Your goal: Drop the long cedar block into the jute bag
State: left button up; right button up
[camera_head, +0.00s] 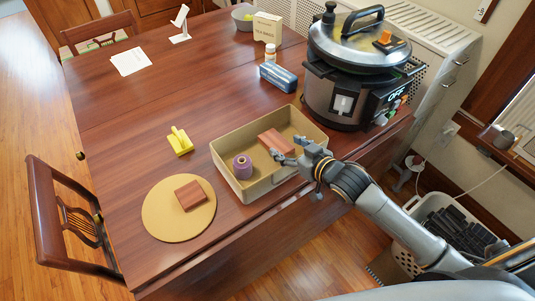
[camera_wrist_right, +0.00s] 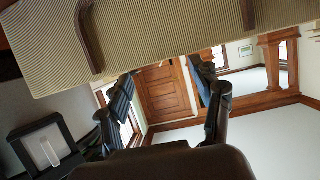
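The jute bag (camera_head: 236,184), a tan, open-topped, box-shaped holder, stands near the table's front edge. A reddish-brown cedar block (camera_head: 275,142) lies inside it toward the right, beside a purple spool (camera_head: 242,167). My right gripper (camera_head: 286,152) is over the bag's right part, close to this block, which it partly hides. In the right wrist view my right gripper (camera_wrist_right: 163,74) has its fingers apart with nothing between them; the bag's woven wall and a handle (camera_wrist_right: 88,38) show above. A shorter-looking block (camera_head: 190,195) lies on a round tan mat (camera_head: 160,224). My left gripper is not in view.
A large cooker (camera_head: 336,103) stands right of the bag, with a blue box (camera_head: 278,77) and small bottle (camera_head: 270,52) behind. A yellow object (camera_head: 180,141) sits left of the bag. The table's left middle (camera_head: 120,120) is clear.

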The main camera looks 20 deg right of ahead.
jog(key=shift+o, duration=0.6)
jog(key=v, duration=1.2)
jog(key=d+f+m+g+h, duration=0.15)
jog(key=d+f, duration=0.25)
jog(key=f, duration=0.4)
jog(key=d+f+h, duration=0.2)
jog(key=d+f, duration=0.1)
jog(key=f, duration=0.4)
jog(key=s+d+f+m+g+h, duration=0.1)
jog(key=s+d+f+g, duration=0.15)
jog(key=f, duration=0.65)
jog(key=s+d+f+g, duration=0.1)
jog(key=s+f, duration=0.3)
jog(key=f, duration=0.5)
jog(key=s+a+f+g, duration=0.2)
jog(key=s+f, duration=0.4)
jog(key=s, duration=0.3)
jog(key=s+a+f+g, duration=0.2)
jog(key=s+a+f, duration=0.2)
jog(key=s+f, duration=0.3)
jog(key=s+a+f+g, duration=0.2)
jog(key=s+a+f, duration=0.2)
jog(key=s+f, duration=0.3)
jog(key=s+n, duration=0.1)
jog(key=s, duration=0.4)
jog(key=shift+s+g, duration=0.2)
jog(key=shift+g, duration=0.2)
